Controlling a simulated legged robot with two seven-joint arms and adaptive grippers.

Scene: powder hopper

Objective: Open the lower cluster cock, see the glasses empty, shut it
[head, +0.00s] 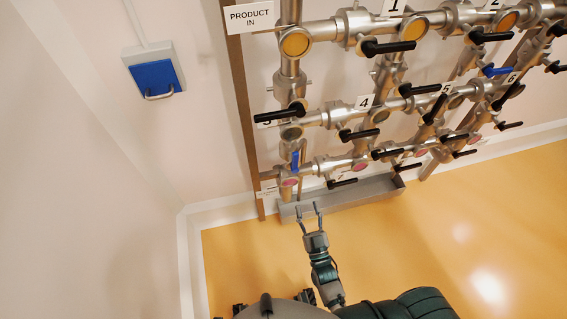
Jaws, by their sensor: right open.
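A steel pipe rack on the wall carries valves with mostly black handles and round sight glasses. The top glass (296,42) at left is amber, the middle-left glass (291,132) looks dull yellow, and the bottom-left glass (289,182) is pink. A blue handle (295,160) stands upright on the lower left pipe. A black handle (342,183) lies near the bottom row. I cannot tell which handle is the lower cluster cock. My right gripper (308,210) is open and empty, its fingers pointing up in front of the trough, below the blue handle. My left gripper is not visible.
A grey trough (345,198) runs under the lower pipes. A brown post (243,110) edges the rack at left. A second blue handle (495,71) is at upper right. A blue-fronted box (154,76) hangs on the left wall. The yellow floor (450,235) is clear.

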